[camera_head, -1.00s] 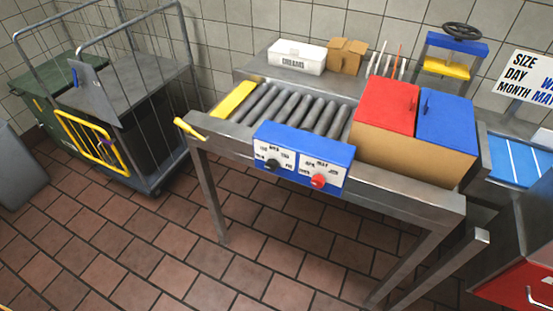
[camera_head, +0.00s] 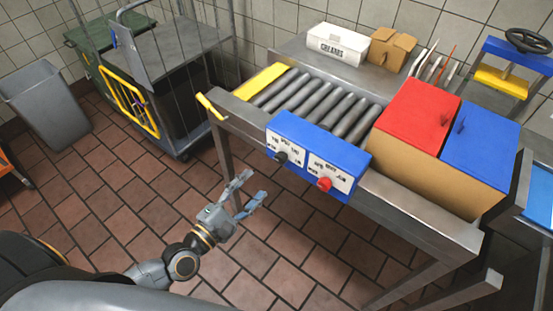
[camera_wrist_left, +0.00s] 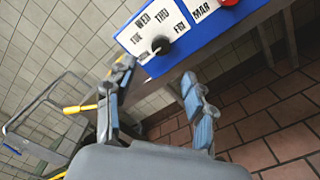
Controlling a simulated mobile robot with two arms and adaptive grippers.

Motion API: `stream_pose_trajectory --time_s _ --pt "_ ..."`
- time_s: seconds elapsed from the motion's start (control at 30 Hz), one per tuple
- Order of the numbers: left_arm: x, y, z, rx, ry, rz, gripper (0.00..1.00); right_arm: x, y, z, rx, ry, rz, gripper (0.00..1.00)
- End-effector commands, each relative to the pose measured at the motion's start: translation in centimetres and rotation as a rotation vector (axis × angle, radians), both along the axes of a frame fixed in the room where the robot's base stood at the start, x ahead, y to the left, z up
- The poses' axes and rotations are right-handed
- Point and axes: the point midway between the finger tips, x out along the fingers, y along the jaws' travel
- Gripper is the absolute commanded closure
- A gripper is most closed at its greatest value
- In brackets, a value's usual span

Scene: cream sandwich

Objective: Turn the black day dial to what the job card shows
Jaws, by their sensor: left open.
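The black day dial (camera_head: 281,158) sits on a white label on the front of the blue control box (camera_head: 318,140). In the left wrist view the dial (camera_wrist_left: 161,45) is ringed by day words, among them TUE, WED, THU and FRI. I cannot tell which word it points at. My left gripper (camera_head: 254,184) is open and empty, below and left of the dial and apart from it. Its two fingers spread toward the box in the left wrist view (camera_wrist_left: 156,75). The job card is outside the current views. My right gripper is not in view.
A red month dial (camera_head: 324,184) is right of the black dial. A yellow handle (camera_head: 210,107) juts from the roller table's (camera_head: 425,222) left corner. Red and blue lidded bins stand right of the rollers.

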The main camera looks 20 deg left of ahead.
Motion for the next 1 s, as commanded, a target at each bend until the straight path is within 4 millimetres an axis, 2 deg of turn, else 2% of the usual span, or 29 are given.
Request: stream_pose_trajectory --time_s 0.03,0.2,0.4,0.6,0.9,1.0 --pt "1.3 -0.4 0.5 -0.002 -0.005 0.003 0.46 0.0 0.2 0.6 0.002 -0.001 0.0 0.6" --pt "4.7 -1.8 0.4 -0.001 -0.003 0.0 0.46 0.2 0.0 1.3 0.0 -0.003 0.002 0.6" --pt "7.8 -2.8 0.2 0.001 -0.002 0.0 0.46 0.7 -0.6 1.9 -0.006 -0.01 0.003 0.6" --pt "9.2 -3.4 0.1 0.003 0.0 -0.001 0.46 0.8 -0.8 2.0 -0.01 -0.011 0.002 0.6" --pt "9.4 -3.4 0.0 0.003 0.001 -0.001 0.46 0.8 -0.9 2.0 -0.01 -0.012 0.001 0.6" --pt "9.4 -3.4 0.0 0.003 0.001 -0.001 0.66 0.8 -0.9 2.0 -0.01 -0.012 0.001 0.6"
